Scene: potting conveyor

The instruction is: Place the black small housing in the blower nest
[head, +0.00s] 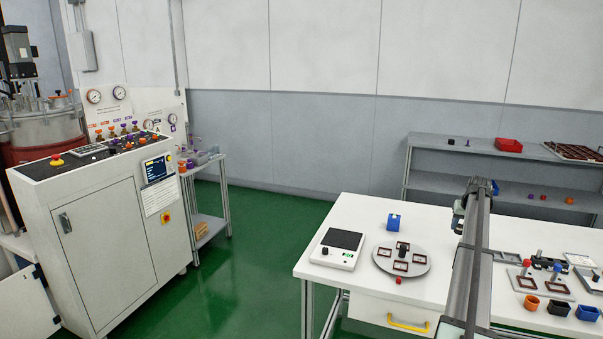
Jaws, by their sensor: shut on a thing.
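A small black open-topped housing (558,307) stands near the front edge of the right-hand table, between an orange one and a blue one. I cannot tell whether it is the task's housing. Behind it are grey fixture plates with brown square frames (528,283) and upright posts with red or blue tops. I cannot tell which of these, if any, is the blower nest.
A shelf (430,181) stands behind. Green floor at the left is clear.

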